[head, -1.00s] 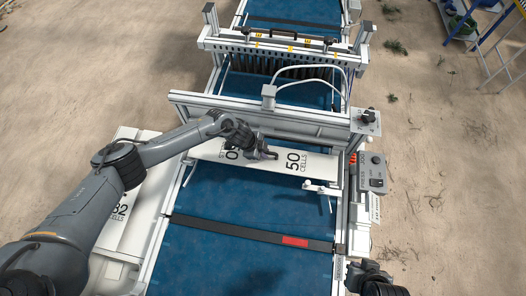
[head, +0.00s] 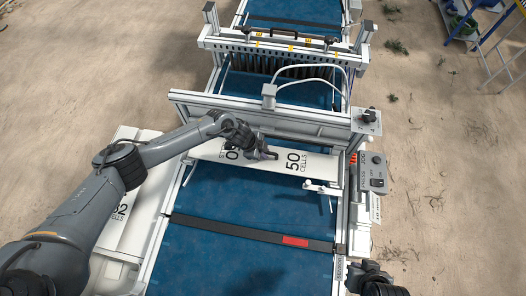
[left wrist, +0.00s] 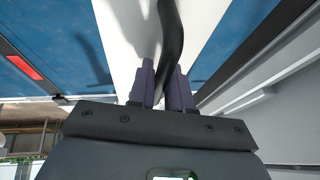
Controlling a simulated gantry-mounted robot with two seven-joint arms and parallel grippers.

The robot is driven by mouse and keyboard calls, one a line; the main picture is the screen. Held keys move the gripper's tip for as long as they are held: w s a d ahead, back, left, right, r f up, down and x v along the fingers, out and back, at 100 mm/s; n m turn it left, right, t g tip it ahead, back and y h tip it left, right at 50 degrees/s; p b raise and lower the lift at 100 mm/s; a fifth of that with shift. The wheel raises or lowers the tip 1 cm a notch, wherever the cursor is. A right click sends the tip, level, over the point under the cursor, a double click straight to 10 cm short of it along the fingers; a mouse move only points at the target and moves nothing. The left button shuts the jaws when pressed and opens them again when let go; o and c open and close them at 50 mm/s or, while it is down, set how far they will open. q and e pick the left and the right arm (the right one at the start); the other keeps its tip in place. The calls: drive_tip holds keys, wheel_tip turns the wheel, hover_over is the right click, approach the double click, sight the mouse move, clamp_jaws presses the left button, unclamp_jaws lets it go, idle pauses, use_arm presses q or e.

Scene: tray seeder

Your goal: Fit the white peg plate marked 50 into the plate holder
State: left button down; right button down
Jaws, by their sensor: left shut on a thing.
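The white plate marked 50 CELLS (head: 322,164) lies across the blue belt, just in front of the grey crossbeam. My left gripper (head: 266,154) is over its middle and covers part of the other lettering. In the left wrist view my purple fingers (left wrist: 162,85) are shut on a dark curved handle (left wrist: 171,35), with the white plate (left wrist: 122,35) below. The plate's right end is near the right frame rail. I cannot clearly make out the plate holder or whether the plate is seated. My right gripper (head: 371,280) is at the bottom edge, partly cut off; its jaws are unclear.
Another white plate, marked 82 (head: 119,208), lies on the left side table. The crossbeam (head: 260,121) and a gantry with a row of dark tubes (head: 285,68) stand behind. A control box (head: 373,172) is at the right. The near belt (head: 255,205) is clear before the dark bar (head: 250,233).

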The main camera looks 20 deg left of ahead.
use_arm(q)
drive_tip(key=c, duration=1)
unclamp_jaws()
drive_tip(key=shift+w, duration=0.1)
drive_tip(key=shift+o, duration=0.2)
drive_tip(key=v, duration=1)
drive_tip(key=shift+a+r, duration=0.15)
drive_tip(key=shift+r, duration=0.2)
